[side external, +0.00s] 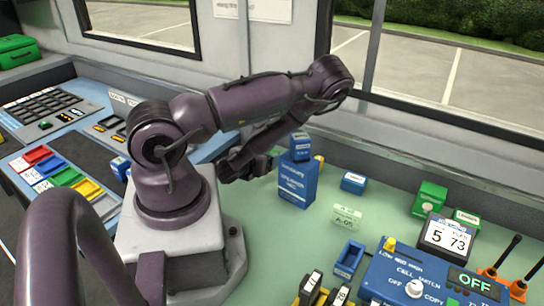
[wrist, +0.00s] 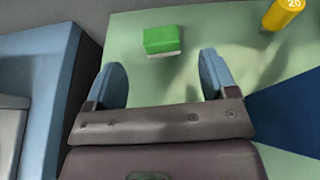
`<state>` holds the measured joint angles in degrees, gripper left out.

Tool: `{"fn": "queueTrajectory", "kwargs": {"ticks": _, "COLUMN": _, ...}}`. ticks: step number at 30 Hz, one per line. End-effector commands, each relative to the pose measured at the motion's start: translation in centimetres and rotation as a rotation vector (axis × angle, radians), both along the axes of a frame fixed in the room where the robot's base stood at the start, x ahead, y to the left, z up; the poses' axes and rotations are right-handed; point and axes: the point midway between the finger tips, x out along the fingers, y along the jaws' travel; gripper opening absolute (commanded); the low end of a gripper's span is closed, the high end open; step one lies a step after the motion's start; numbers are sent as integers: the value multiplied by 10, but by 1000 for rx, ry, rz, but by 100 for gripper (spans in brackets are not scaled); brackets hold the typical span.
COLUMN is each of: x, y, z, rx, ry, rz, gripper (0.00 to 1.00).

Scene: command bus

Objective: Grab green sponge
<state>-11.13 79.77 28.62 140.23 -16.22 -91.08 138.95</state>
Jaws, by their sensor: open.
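A green sponge (wrist: 163,39) with a pale lower layer lies on the light green desk (wrist: 140,75) in the wrist view. My gripper (wrist: 160,74) is open and empty, with its two blue-grey fingers spread wide. The sponge is just beyond the fingertips, between them across the picture and a little nearer the left finger. No finger appears to touch it. In the side view my gripper (side external: 262,164) is low behind my arm, left of a blue box, and its fingers are hard to make out. I cannot clearly pick out the sponge there.
A tall blue box (side external: 298,184) stands close right of my gripper, with a small blue block (side external: 299,145) at its top. A yellow cylinder (wrist: 284,13) is at the wrist view's upper right. A blue-grey panel (wrist: 40,85) rises at left. Desk around the sponge looks clear.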

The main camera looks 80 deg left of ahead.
Motion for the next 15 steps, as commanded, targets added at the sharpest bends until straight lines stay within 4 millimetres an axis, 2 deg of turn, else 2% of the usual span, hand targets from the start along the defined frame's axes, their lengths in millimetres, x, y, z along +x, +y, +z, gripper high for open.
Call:
{"fn": "queueTrajectory", "kwargs": {"ticks": 8, "x": 16, "y": 19, "z": -11, "rx": 4, "ry": -3, "rz": -5, "gripper": 79}}
{"fn": "queueTrajectory", "kwargs": {"ticks": 15, "x": 38, "y": 46, "z": -25, "rx": 1, "ry": -3, "rz": -5, "gripper": 79}}
